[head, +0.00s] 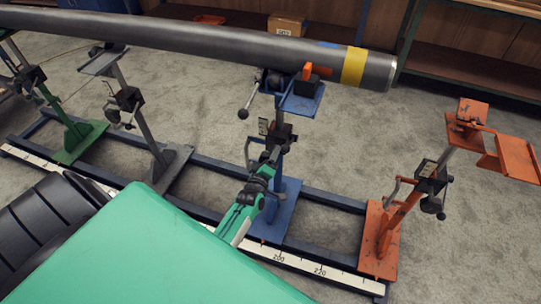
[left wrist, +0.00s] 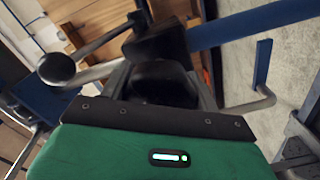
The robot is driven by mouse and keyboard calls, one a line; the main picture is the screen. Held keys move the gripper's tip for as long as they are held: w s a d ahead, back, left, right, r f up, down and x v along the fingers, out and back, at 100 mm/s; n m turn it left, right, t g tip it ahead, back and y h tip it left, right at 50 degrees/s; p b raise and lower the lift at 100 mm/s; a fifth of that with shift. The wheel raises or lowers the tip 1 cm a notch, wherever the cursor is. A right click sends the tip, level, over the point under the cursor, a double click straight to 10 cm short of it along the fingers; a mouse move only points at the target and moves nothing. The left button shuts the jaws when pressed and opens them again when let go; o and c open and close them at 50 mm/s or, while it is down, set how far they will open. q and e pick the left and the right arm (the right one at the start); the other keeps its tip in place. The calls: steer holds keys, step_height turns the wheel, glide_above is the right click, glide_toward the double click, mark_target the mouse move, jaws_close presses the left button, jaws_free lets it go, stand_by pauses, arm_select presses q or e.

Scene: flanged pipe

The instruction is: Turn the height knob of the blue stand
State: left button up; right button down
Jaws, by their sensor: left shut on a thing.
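The blue stand (head: 283,205) is upright in the middle of the head view, its blue top plate (head: 303,104) under the pipe. My left gripper (head: 270,156) reaches its post from the front, at mid-height by the dark clamp block. It is shut on the height knob, which it mostly hides in the head view. In the left wrist view the gripper's dark fingers (left wrist: 165,82) close at a black knob (left wrist: 157,45). The stand's blue post (left wrist: 255,22) runs off to the right there. My right gripper is not in view.
A long grey pipe (head: 200,42) with a yellow band lies across the stands. An orange stand (head: 382,225) is at right; grey (head: 172,165) and green (head: 80,138) stands are at left. All stand on a blue rail frame (head: 325,200). A ball-ended lever (left wrist: 57,69) juts out close by.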

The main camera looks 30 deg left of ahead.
arm_select(q)
steer(key=n+b, duration=0.2)
steer(key=n, duration=0.7)
steer(key=shift+n, duration=0.4)
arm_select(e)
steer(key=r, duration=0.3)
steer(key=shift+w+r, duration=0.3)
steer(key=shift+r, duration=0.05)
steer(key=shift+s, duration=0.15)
arm_select(q)
steer(key=o, duration=1)
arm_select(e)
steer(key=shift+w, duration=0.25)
